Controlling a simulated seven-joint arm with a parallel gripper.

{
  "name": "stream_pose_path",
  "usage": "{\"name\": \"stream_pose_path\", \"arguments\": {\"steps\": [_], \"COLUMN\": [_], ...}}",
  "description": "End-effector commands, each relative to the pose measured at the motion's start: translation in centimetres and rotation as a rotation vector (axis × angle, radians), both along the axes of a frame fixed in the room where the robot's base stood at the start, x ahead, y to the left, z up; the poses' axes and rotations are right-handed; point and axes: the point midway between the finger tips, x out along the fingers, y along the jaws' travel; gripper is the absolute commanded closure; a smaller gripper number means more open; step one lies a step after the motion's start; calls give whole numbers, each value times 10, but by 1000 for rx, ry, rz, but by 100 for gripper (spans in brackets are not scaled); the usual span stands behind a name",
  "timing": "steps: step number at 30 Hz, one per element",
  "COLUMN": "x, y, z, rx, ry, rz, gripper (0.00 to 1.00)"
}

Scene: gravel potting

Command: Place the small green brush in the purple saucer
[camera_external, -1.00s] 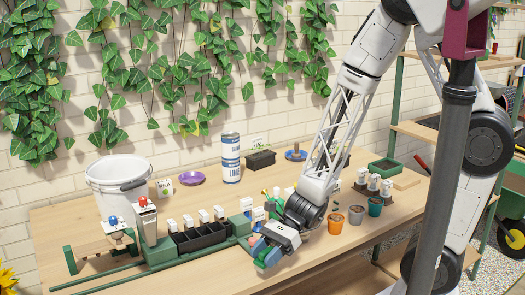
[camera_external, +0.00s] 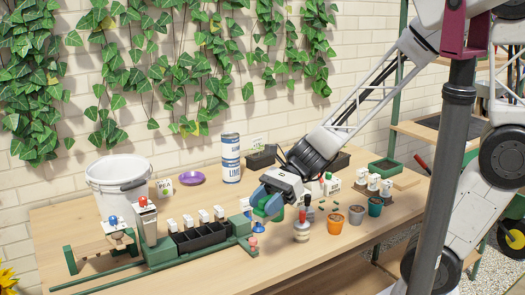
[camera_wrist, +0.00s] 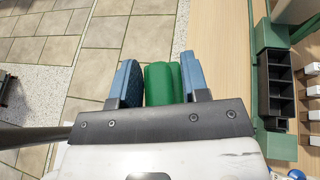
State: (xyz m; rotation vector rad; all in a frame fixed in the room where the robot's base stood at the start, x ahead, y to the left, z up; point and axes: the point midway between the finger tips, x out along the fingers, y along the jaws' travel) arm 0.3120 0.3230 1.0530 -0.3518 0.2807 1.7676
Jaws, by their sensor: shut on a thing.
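My gripper (camera_external: 267,207) is raised above the table's front middle, behind the green rail. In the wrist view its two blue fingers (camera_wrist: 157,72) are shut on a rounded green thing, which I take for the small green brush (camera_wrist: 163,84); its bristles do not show. Part of the green brush (camera_external: 262,211) also shows between the fingers in the external view. The purple saucer (camera_external: 192,178) lies flat and empty at the back left of the table, well apart from my gripper.
A white bucket (camera_external: 118,182), a seedling cup (camera_external: 164,187) and a blue-and-white can (camera_external: 231,160) surround the saucer. The green rail with black trays (camera_external: 200,236) lies in front. A tamper (camera_external: 302,228) and small pots (camera_external: 335,223) stand to the right.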

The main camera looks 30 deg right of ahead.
Motion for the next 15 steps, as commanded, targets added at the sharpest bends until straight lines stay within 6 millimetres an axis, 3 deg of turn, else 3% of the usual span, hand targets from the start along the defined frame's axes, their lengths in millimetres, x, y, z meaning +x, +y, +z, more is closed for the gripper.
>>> {"name": "stream_pose_path", "arguments": {"steps": [9,15], "x": [0,3], "y": [0,-1], "z": [35,27], "rx": [0,0], "ry": [-2,1], "rz": [0,57], "gripper": [82,82]}}
